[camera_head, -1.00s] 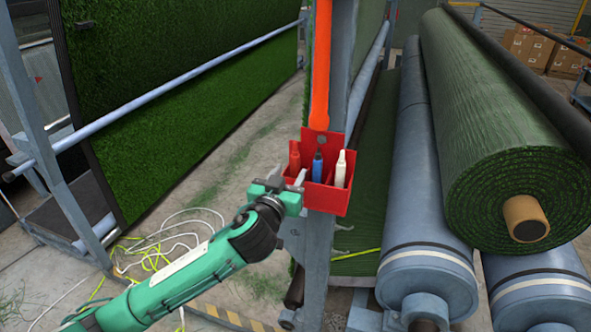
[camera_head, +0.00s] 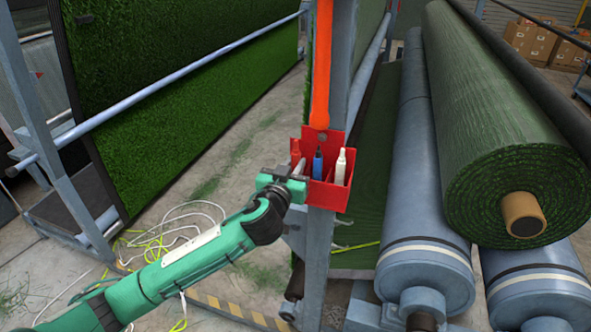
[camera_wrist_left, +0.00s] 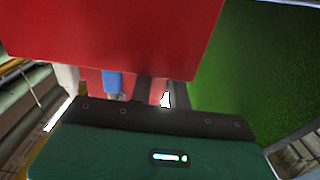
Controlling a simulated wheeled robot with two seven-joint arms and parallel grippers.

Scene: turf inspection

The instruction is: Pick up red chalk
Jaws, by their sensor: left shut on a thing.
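The red chalk (camera_head: 296,150) stands upright in the left compartment of a red holder (camera_head: 330,197) on a post. Its upper part shows; its lower part is hidden by my gripper and the holder. My left gripper (camera_head: 291,169) is at the holder's left side, shut on the red chalk. In the left wrist view, the dark fingers (camera_wrist_left: 163,93) reach behind the red holder wall (camera_wrist_left: 110,35), with a little red between them. A blue chalk (camera_head: 318,163) and a white chalk (camera_head: 341,168) stand in the holder to the right. My right gripper is out of view.
The metal post (camera_head: 317,250) carries the holder, with an orange strip (camera_head: 321,70) above it. Large turf and grey rollers (camera_head: 424,200) lie close on the right. Hanging turf (camera_head: 180,110) is at left. Loose cables (camera_head: 170,240) lie on the floor.

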